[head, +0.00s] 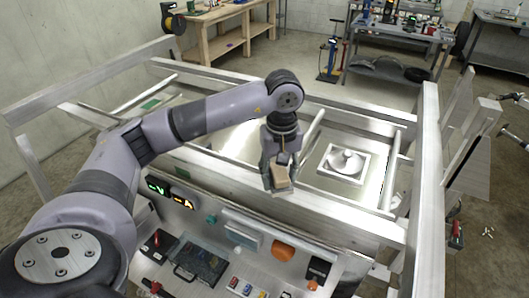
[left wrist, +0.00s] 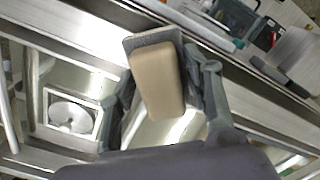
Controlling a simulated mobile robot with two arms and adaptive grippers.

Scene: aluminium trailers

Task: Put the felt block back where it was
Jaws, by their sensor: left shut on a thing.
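My left gripper (head: 278,182) is shut on the felt block (head: 280,174), a tan block with a grey felt face. It holds the block above the near rail of the trailer frame, over the tool shelf's back edge. In the left wrist view the block (left wrist: 157,82) sits between the two fingers, its grey face towards the top. Whether the block touches anything below is hard to tell. My right gripper (head: 508,116) shows only partly at the right edge, its two tips apart with nothing seen between them.
The front shelf holds a dark tray (head: 200,262), an orange block (head: 282,250), a teal item (head: 211,218) and displays (head: 171,195). A white square plate with a round disc (head: 345,163) lies in the trailer bed. Metal rails (head: 428,160) surround it. Workbenches stand behind.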

